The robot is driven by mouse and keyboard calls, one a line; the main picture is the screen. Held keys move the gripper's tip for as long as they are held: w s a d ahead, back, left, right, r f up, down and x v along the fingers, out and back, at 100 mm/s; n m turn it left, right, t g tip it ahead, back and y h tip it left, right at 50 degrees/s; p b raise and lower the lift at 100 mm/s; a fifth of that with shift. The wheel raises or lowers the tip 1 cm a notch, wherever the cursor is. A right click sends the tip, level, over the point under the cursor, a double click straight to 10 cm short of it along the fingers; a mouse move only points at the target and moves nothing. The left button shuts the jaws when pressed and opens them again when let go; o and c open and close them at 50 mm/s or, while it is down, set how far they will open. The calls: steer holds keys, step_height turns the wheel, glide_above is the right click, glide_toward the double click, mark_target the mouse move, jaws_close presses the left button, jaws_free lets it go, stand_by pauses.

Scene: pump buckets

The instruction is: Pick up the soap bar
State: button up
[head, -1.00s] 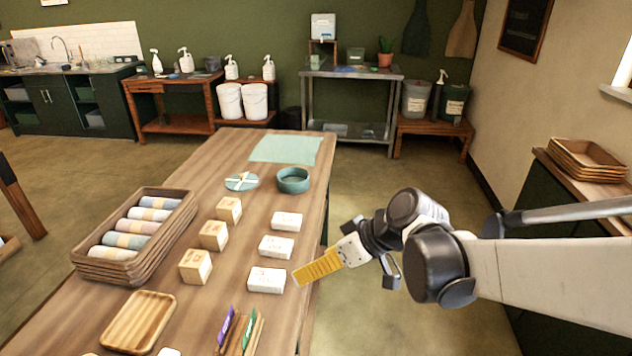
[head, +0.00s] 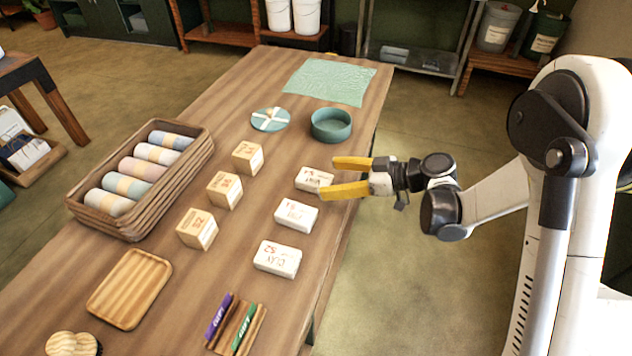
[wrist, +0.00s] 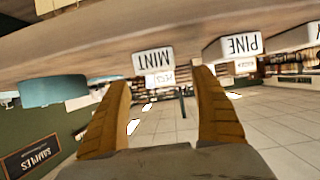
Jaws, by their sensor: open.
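Three white block-shaped bars with printed labels stand in a row along the table's right side. The far one (head: 310,179) reads MINT in the wrist view (wrist: 153,61), where the picture is upside down. The middle bar (head: 296,216) reads PINE there (wrist: 232,47). The near bar (head: 278,259) reads CLAY. My gripper (head: 330,178) is open and empty, with its yellow fingers pointing left at the MINT bar's right end. In the wrist view, the MINT bar lies ahead, between the fingertips (wrist: 161,79). I cannot tell whether either finger touches it.
Beige cubes (head: 224,190) stand left of the bars. A teal round bowl (head: 331,125) and a teal disc (head: 270,119) lie beyond. A basket of rolls (head: 148,220), a wooden tray (head: 130,288) and a card holder (head: 236,325) occupy the table. The floor at right is clear.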

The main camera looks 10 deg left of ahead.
mark_target(318, 178)
steer(key=b+x, duration=0.1)
steer(key=x, duration=0.1)
steer(key=b+x, duration=0.1)
steer(key=x, duration=0.2)
steer(key=shift+w+a+f, duration=0.1)
steer(key=shift+w+f, duration=0.05)
steer(key=shift+f, duration=0.2)
steer(key=shift+r, duration=0.1)
steer(key=shift+c, duration=0.2)
steer(key=c, duration=1.3)
